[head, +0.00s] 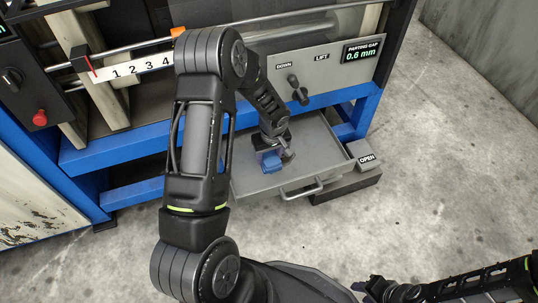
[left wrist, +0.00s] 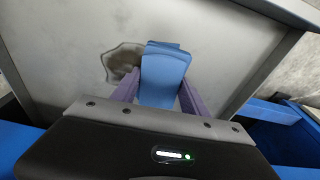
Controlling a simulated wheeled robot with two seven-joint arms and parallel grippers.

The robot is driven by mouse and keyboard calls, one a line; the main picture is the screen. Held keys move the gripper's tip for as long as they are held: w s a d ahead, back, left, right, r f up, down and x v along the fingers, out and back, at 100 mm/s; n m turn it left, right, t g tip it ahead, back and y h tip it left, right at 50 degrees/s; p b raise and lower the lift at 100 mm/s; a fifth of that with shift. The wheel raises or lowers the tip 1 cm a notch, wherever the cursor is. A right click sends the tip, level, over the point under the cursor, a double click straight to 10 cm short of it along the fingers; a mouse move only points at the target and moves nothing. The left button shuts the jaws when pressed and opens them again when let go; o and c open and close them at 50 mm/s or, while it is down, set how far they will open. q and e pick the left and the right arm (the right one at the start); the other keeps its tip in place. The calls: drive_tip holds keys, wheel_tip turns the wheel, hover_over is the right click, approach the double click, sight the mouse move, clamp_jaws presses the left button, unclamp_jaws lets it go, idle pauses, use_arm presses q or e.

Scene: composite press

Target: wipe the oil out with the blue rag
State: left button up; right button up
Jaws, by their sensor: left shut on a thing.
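The blue rag (head: 271,162) is gripped by my left gripper (head: 268,156) over the floor of the pulled-out grey drawer (head: 325,150). In the left wrist view the rag (left wrist: 163,78) sits between the two purple fingers and reaches forward past them. Whether the rag touches the floor is hard to tell. My right gripper (head: 366,289) is at the bottom edge of the head view, away from the drawer; its fingers are too unclear to read.
An OPEN pedal (head: 367,158) is right of the drawer. The concrete floor at right is clear.

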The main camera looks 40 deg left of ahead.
sight(284, 156)
use_arm(q)
drive_tip(key=shift+w+d+r+b, duration=0.1)
drive_tip(key=shift+w+d+b, duration=0.05)
drive_tip(key=shift+w+d, duration=0.35)
drive_tip(key=shift+w+d+b, duration=0.15)
drive_tip(key=shift+w+d, duration=0.1)
drive_tip(key=shift+w, duration=0.3)
drive_tip(key=shift+w+d+b, duration=0.3)
drive_tip(key=shift+w+d, duration=0.05)
drive_tip(key=shift+w, duration=0.15)
drive_tip(key=shift+w+d+b, duration=0.3)
drive_tip(key=shift+w+d, duration=0.1)
drive_tip(key=shift+w, duration=0.15)
